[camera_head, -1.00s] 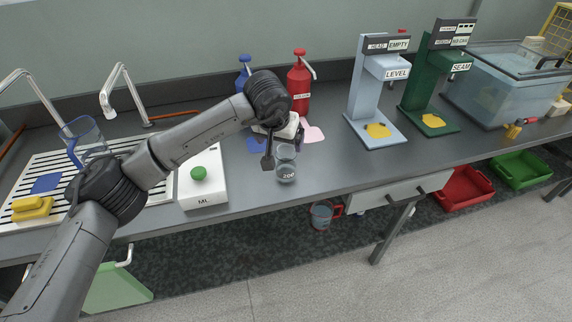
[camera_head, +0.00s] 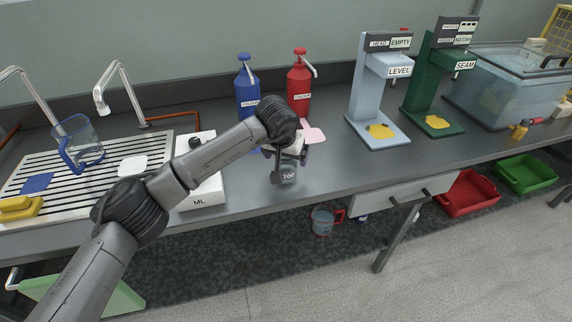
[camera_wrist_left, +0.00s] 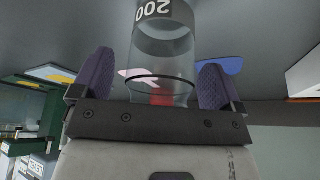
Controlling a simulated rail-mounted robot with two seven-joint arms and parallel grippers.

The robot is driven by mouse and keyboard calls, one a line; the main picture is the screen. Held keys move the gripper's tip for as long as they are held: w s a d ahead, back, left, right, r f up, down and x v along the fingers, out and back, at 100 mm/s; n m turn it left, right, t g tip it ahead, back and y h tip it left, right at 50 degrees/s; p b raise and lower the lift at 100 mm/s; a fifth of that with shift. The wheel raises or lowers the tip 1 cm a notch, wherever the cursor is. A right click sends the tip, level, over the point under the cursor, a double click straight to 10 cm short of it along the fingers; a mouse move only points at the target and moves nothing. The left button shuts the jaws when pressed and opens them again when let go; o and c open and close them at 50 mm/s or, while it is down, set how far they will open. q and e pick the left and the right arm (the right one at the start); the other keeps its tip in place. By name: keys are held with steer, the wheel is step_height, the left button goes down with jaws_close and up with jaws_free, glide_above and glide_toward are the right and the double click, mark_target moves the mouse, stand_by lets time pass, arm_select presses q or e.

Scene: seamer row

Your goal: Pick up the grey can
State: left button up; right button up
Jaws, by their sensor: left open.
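The grey can (camera_head: 288,178) is a clear-walled cylinder with a grey band marked 200. It stands upright on the grey counter near the front edge, and my left gripper hides its upper part in the head view. My left gripper (camera_head: 290,163) is open at the can. In the left wrist view the can (camera_wrist_left: 163,50) lies between the two purple-padded fingers of the gripper (camera_wrist_left: 157,85), with a small gap showing on each side. My right gripper is in neither view.
A white ML box (camera_head: 203,190) stands left of the can. Blue (camera_head: 247,90) and red (camera_head: 299,90) pump bottles stand behind. A light-blue LEVEL stand (camera_head: 367,95) and a green SEAM stand (camera_head: 432,85) are to the right. The counter right of the can is clear.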

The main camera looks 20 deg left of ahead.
arm_select(q)
steer(key=c, duration=1)
steer(key=shift+r, duration=0.15)
